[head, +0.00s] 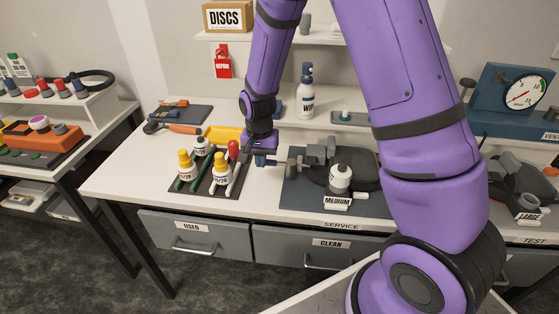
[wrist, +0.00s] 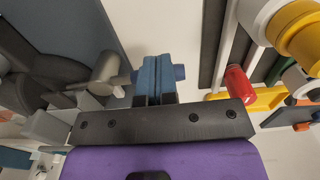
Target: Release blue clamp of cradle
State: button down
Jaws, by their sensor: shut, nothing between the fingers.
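The cradle (head: 318,153) is a grey fixture on a dark mat on the bench, with a grey knob on its left side. In the wrist view its grey cylindrical part (wrist: 104,70) shows at left. A small blue part, apparently the clamp (wrist: 180,73), sticks out on both sides behind my fingertips, its middle hidden by them. My gripper (wrist: 157,78) is shut and empty, its two blue-grey fingertips side by side in front of that part. I cannot tell whether they touch it. In the head view my gripper (head: 261,158) points down just left of the cradle.
A pump bottle (head: 306,95) is behind. Some bare bench shows at far left.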

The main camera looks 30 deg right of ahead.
jog(key=shift+f, duration=1.35)
jog(key=shift+w, duration=0.1)
